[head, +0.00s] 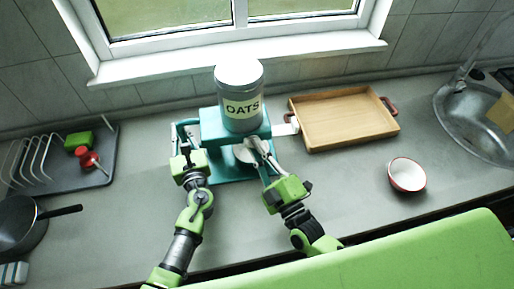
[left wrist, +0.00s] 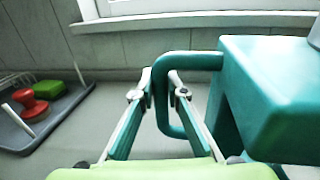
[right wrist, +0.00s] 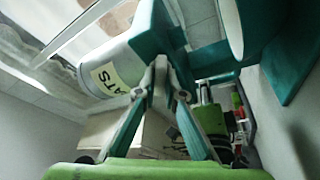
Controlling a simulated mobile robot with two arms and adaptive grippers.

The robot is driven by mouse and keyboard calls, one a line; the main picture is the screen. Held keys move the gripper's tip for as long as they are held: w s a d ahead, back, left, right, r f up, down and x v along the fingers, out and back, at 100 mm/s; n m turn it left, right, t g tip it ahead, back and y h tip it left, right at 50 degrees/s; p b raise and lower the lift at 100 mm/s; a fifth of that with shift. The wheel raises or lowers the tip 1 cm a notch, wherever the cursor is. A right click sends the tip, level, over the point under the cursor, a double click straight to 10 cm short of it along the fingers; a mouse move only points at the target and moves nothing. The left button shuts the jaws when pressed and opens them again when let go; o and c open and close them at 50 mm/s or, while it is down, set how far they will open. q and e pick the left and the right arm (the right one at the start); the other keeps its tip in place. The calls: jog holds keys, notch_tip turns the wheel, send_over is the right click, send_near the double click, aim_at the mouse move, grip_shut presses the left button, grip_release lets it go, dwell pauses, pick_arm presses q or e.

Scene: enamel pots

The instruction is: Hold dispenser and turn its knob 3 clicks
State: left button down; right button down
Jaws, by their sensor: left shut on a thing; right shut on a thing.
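The dispenser is a teal stand (head: 209,123) bearing a grey metal canister (head: 240,88) labelled OATS. My left gripper (head: 185,150) is shut on the teal loop handle at the dispenser's left side; the handle (left wrist: 188,59) passes between its fingers in the left wrist view. My right gripper (head: 251,143) is at the front of the dispenser, below the canister. Its fingertips (right wrist: 162,68) are closed together against the teal body, shut on the knob, which is mostly hidden by them. How far the knob is turned cannot be told.
A wooden tray (head: 345,120) with red handles lies right of the dispenser. A white bowl (head: 407,174) with a red rim and a sink (head: 455,115) are further right. A dark rack mat (head: 60,175) with a green sponge (head: 78,140) and a pan (head: 18,228) are left. The window is behind.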

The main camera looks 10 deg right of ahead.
jog(key=m+t+h, duration=0.1)
jog(key=m+h, duration=0.2)
jog(key=m, duration=0.3)
jog(key=m+h, duration=0.3)
jog(key=m, duration=0.3)
jog(key=m+t+h, duration=0.1)
jog(key=m+h, duration=0.1)
jog(key=m, duration=0.5)
jog(key=shift+a+f+t+h, duration=0.3)
jog(key=shift+h, duration=0.1)
jog(key=shift+m, duration=0.3)
jog(key=c, duration=2.1)
grip_release()
jog(key=shift+c, duration=0.2)
jog(key=shift+r, duration=0.1)
